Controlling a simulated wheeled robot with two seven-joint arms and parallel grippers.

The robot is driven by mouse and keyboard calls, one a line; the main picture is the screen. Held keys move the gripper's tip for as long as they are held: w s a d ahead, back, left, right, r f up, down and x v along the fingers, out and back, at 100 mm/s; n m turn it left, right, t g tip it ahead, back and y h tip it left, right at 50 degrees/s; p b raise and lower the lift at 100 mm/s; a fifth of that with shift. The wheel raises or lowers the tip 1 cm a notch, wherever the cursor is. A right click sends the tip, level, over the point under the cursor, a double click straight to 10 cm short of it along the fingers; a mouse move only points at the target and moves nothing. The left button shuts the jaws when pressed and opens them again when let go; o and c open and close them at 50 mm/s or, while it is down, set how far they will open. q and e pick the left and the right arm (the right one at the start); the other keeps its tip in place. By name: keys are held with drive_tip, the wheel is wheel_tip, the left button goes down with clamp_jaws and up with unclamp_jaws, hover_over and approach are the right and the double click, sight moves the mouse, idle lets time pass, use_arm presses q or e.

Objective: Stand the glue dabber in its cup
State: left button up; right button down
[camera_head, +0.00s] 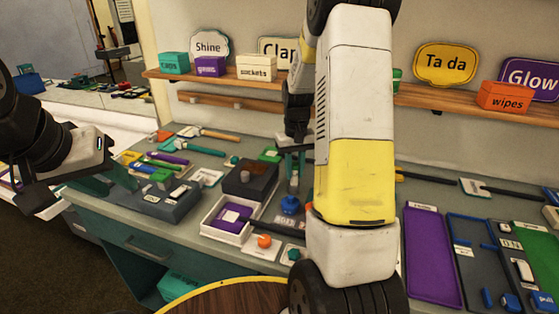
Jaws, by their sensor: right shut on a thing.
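My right gripper (293,160) points down over the middle of the bench, next to a dark grey box. It is shut on a slim, upright thing that looks like the glue dabber (294,184); the fingers hide its upper part. A small round blue thing (290,204) stands just below it. I cannot tell whether this is the cup or part of the held thing, or whether they touch. My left gripper (106,181) is open and empty at the left, over the bench's left end, well away from the dabber.
The dark grey box (250,178) and a white tray with a purple block (232,217) stand left of the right gripper. An orange knob (264,241) is in front. A purple tray (432,257) lies at the right. My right arm hides the bench behind it.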

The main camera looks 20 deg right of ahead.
drive_tip(key=shift+f, duration=1)
idle(1.8)
drive_tip(key=c, duration=1)
unclamp_jaws()
drive_tip(key=shift+r, duration=0.1)
drive_tip(key=shift+r, duration=3.9)
